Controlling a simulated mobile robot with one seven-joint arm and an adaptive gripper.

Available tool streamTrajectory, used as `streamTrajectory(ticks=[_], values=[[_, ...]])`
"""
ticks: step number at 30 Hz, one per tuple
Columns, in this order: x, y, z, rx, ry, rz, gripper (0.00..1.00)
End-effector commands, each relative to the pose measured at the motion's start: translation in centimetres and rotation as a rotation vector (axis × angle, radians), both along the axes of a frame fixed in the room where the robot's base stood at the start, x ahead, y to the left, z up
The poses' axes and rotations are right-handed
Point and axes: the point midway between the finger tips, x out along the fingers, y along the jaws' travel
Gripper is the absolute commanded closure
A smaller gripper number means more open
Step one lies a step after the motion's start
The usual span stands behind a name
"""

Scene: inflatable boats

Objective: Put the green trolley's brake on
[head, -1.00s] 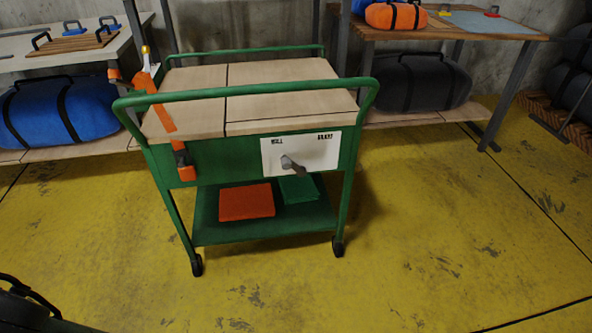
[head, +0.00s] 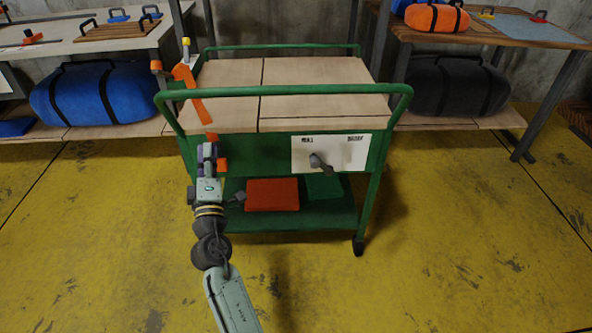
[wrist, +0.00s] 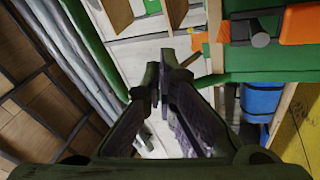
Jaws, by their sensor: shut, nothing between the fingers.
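The green trolley (head: 384,185) stands on the yellow floor, with a pale wooden top and a lower shelf. A white plate (head: 354,153) on its near side carries a dark label at each upper corner, too blurred to read surely. A grey lever (head: 320,164) sticks out from the plate, left of its middle, its end toward the lower right. My gripper (head: 207,149) is shut and empty, in front of the trolley's left end, left of the plate and apart from the lever. In the wrist view, my gripper's fingers (wrist: 165,65) are together; I cannot surely pick out the lever there.
A red block (head: 272,195) and a green block (head: 324,187) lie on the lower shelf. Benches with a blue bag (head: 95,92) and a dark bag (head: 458,87) stand behind. Floor to the right is clear.

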Motion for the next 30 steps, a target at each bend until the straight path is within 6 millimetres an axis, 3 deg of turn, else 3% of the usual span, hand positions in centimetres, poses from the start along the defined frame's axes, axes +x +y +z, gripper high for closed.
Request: streamTrajectory(ticks=[1,3,6,10,16,26,30], values=[[0.7,-3.1,-3.5,-0.105,0.048,-0.098,1.0],[1.1,-6.8,-7.7,-0.246,0.102,-0.213,1.0],[0.7,-11.2,-12.4,-0.423,0.171,-0.338,1.0],[-0.3,-15.2,-16.6,-0.586,0.236,-0.439,1.0],[-1.1,-17.3,-18.7,-0.683,0.271,-0.49,1.0],[-0.9,-17.3,-18.7,-0.683,0.269,-0.49,1.0],[0.2,-17.6,-18.3,-0.681,0.268,-0.492,1.0]])
